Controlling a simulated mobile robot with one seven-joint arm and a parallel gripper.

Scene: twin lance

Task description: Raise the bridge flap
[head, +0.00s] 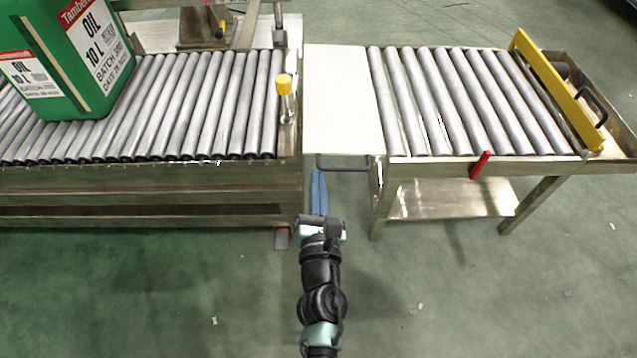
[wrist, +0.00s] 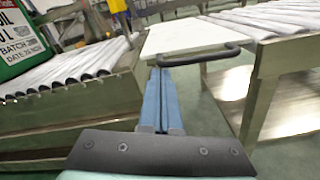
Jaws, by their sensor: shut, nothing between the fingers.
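The bridge flap (head: 340,95) is a pale, flat panel lying level across the gap between the two roller conveyors. It also shows in the wrist view (wrist: 185,36). A dark bar handle (head: 345,167) runs along its near edge, and in the wrist view the handle (wrist: 205,57) curves across in front of the flap. My gripper (head: 318,175) has its blue fingers together and empty. The fingers point at the handle's left end; in the wrist view the fingertips (wrist: 160,72) reach up to it. I cannot tell whether they touch it.
A green oil canister (head: 75,55) stands on the left roller conveyor (head: 190,105). A yellow-topped post (head: 285,100) stands beside the flap. The right roller cart (head: 465,100) has a red lever (head: 480,165) and a yellow bar (head: 558,90). The floor in front is mostly clear.

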